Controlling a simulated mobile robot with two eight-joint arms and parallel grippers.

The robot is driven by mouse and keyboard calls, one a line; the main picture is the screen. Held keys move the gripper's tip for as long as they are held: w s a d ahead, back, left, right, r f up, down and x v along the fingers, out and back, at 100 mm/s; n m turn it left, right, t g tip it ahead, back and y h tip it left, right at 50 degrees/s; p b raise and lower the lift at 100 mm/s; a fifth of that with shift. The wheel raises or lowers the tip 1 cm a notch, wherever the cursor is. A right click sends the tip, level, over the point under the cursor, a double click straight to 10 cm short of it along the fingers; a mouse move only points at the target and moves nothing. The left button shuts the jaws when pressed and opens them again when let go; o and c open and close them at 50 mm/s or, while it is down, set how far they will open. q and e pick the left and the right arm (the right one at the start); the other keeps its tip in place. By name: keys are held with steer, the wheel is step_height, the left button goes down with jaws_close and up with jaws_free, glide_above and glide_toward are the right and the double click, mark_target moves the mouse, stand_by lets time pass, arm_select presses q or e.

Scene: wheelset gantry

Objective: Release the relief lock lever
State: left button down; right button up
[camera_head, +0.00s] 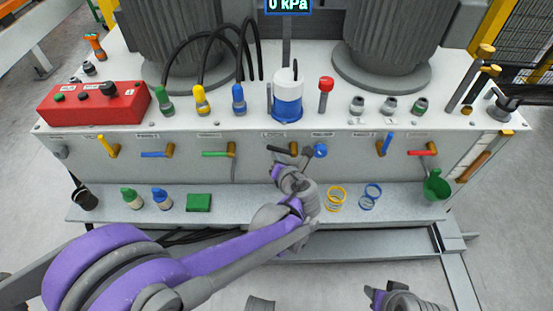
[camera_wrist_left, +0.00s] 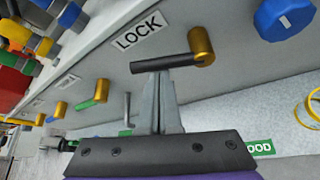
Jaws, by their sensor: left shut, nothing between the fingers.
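The lock lever has a black handle and a gold hub (camera_wrist_left: 202,46). It sits under a label reading LOCK (camera_wrist_left: 139,30) in the left wrist view, with the handle about level and pointing left. In the head view the lever (camera_head: 281,149) is at the middle of the panel front. My left gripper (camera_wrist_left: 160,80) is shut and empty. Its fingertips are at the underside of the black handle; whether they touch it I cannot tell. The left gripper also shows in the head view (camera_head: 289,165). My right gripper (camera_head: 376,295) is low at the bottom edge, away from the panel.
A blue knob (camera_head: 320,150) is just right of the lever. A blue-handled lever (camera_head: 158,154), a green-handled lever (camera_head: 217,154) and a red-handled lever (camera_head: 421,152) line the same panel. A gauge reads 0 kPa.

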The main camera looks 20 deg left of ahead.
mark_target(285, 151)
arm_select(q)
steer(key=shift+w+d+r+m+y, duration=0.1)
steer(key=shift+d+r+m+y, duration=0.2)
steer(key=shift+r, duration=0.2)
steer(key=shift+w+d+r+m+y, duration=0.1)
steer(key=shift+d+r+m+y, duration=0.15)
steer(key=shift+r+m, duration=0.2)
steer(key=shift+w+d+r+m+y, duration=0.1)
steer(key=shift+d+r+m+y, duration=0.35)
steer(key=shift+y, duration=0.1)
steer(key=shift+w+d+r+p, duration=0.15)
steer(key=shift+d+r+p, duration=0.1)
steer(key=shift+d, duration=0.2)
steer(key=shift+w+d+r+p, duration=0.1)
steer(key=shift+d+p, duration=0.1)
steer(key=shift+d, duration=0.25)
steer(key=shift+w+d, duration=0.1)
steer(key=shift+d, duration=0.1)
